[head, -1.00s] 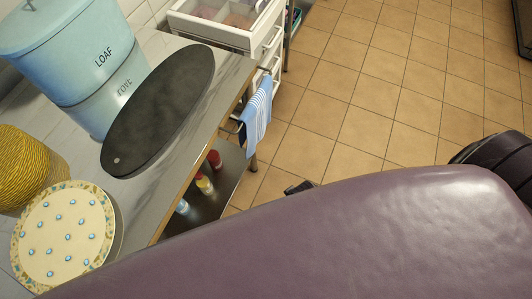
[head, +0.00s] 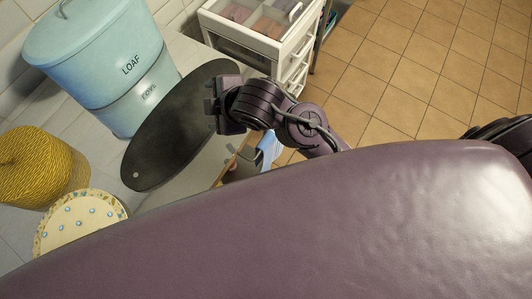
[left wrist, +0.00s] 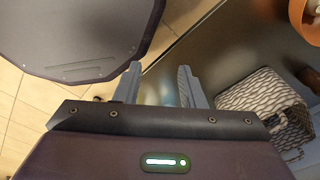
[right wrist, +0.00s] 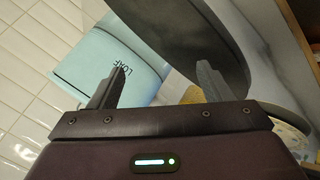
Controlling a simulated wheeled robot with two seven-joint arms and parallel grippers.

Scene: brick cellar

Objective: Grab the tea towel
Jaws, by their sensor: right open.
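The tea towel (head: 270,148) is blue and striped. It hangs at the edge of the counter in the head view, and my right arm and my body hide most of it. My right gripper (head: 211,106) is above the dark oval board, to the left of the towel and apart from it. Its fingers (right wrist: 160,88) are open and empty in the right wrist view. My left gripper (left wrist: 160,84) is open and empty in the left wrist view and is out of the head view. Neither wrist view shows the towel.
A white drawer unit (head: 245,45) is behind. The left wrist view shows a patterned item (left wrist: 262,98) and an orange pot (left wrist: 306,20).

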